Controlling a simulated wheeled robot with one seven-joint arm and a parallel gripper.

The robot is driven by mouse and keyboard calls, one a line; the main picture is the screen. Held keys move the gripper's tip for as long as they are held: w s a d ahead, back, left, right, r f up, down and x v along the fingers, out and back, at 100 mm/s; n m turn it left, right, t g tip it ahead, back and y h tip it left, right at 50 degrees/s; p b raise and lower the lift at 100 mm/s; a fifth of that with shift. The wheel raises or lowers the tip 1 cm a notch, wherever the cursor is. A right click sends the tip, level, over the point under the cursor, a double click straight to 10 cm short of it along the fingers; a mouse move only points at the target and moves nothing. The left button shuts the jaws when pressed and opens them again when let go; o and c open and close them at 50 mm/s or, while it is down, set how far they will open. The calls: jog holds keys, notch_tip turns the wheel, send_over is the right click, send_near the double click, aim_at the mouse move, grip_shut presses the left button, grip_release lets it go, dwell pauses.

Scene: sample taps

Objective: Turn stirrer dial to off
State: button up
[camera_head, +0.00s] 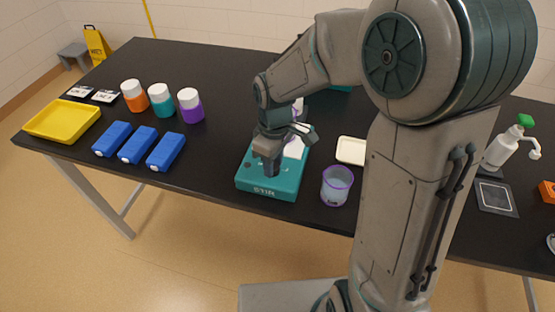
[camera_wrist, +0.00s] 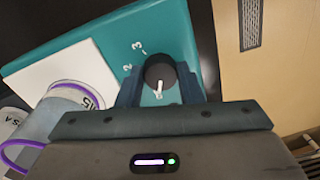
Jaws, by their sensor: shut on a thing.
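The stirrer (camera_head: 284,180) is a teal box on the table, with a white plate (camera_wrist: 60,85) on top and the word STIR on its front. Its black round dial (camera_wrist: 158,72) has a white pointer line and sits between the two fingers of my gripper (camera_wrist: 160,90) in the wrist view. The numbers 2 and 3 show on the teal face beside the dial; other marks are hidden. My gripper (camera_head: 268,170) is shut on the dial and hides it in the head view. A clear cup with a purple band (camera_wrist: 75,110) stands on the white plate.
A purple-rimmed cup (camera_head: 337,185) stands close to the right of the stirrer. A white dish (camera_head: 351,151) lies behind it. Blue blocks (camera_head: 138,145), capped bottles (camera_head: 160,99) and a yellow tray (camera_head: 62,120) are at left. The table's front edge is near the stirrer.

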jog(key=shift+s+a+f+n, duration=0.15)
jog(key=shift+s+n, duration=0.1)
jog(key=shift+n, duration=0.15)
jog(key=o, duration=1)
jog(key=shift+a, duration=0.1)
jog(key=shift+w+r, duration=0.2)
jog(key=shift+r, duration=0.4)
jog(key=r, duration=1.2)
jog(key=shift+w+d+r, duration=0.2)
jog(key=shift+d+r, duration=0.05)
jog(key=shift+r, duration=0.15)
